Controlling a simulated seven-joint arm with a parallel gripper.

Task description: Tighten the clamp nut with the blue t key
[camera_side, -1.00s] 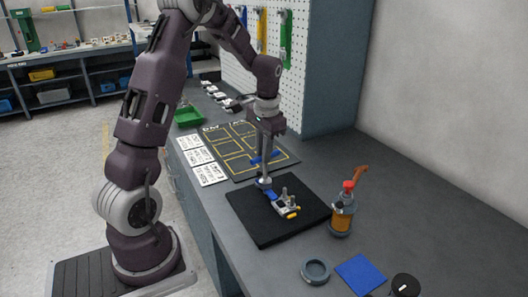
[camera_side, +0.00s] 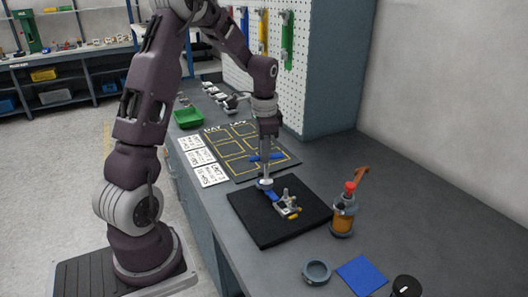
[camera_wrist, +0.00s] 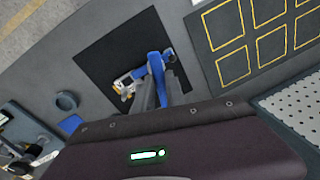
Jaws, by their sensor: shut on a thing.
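The blue T key (camera_side: 266,156) is upright, its blue crossbar held in my gripper (camera_side: 267,151), which is shut on it. Its grey shaft points down to the blue left end of the clamp (camera_side: 287,206), on the black mat. The shaft's foot appears to meet that end; the nut is hidden or too small to make out. In the wrist view, the T key (camera_wrist: 155,64) shows as blue between the grey fingers of my gripper (camera_wrist: 160,92). The clamp (camera_wrist: 127,83), with a yellow part, lies just left of it.
The black mat (camera_side: 255,230) lies on the grey bench. A bottle with a red top (camera_side: 343,212), a grey ring (camera_side: 317,271) and a blue pad (camera_side: 362,275) stand to the right. A yellow-lined board (camera_side: 225,150) and a green tray (camera_side: 187,118) lie behind.

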